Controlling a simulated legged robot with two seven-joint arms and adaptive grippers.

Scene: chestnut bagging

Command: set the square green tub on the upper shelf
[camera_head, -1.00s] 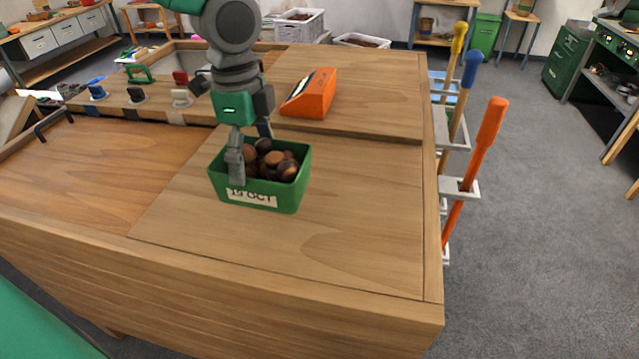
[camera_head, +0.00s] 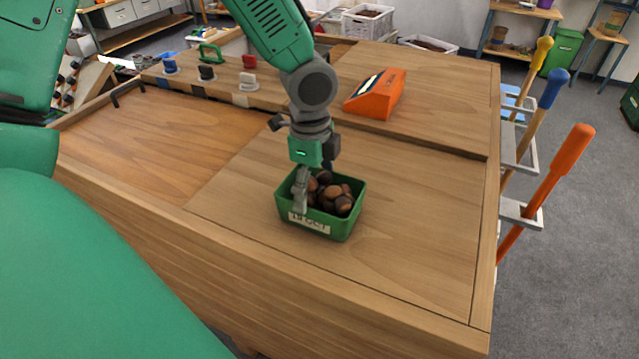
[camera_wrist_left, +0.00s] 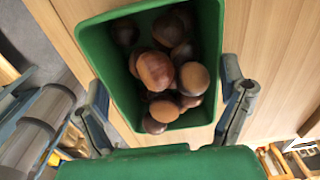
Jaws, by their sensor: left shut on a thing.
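The square green tub (camera_head: 325,228) holds several brown chestnuts (camera_head: 335,193) and carries a pale label with dark lettering on its front. It is at the middle of the wooden bench in the head view, roughly upright; I cannot tell whether its base touches the top. My left gripper (camera_head: 309,190) is shut on the tub from above. In the left wrist view the tub (camera_wrist_left: 100,42) lies between the two fingers, with the chestnuts (camera_wrist_left: 165,70) inside. My right gripper is out of view. I cannot make out a clear upper shelf.
An orange wedge-shaped device (camera_head: 376,95) sits on the bench's raised back strip (camera_head: 440,110). Stamp-like items (camera_head: 207,73) stand at the back left. Long-handled tools (camera_head: 560,165) hang at the right edge. The bench top (camera_head: 420,220) right of the tub is clear.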

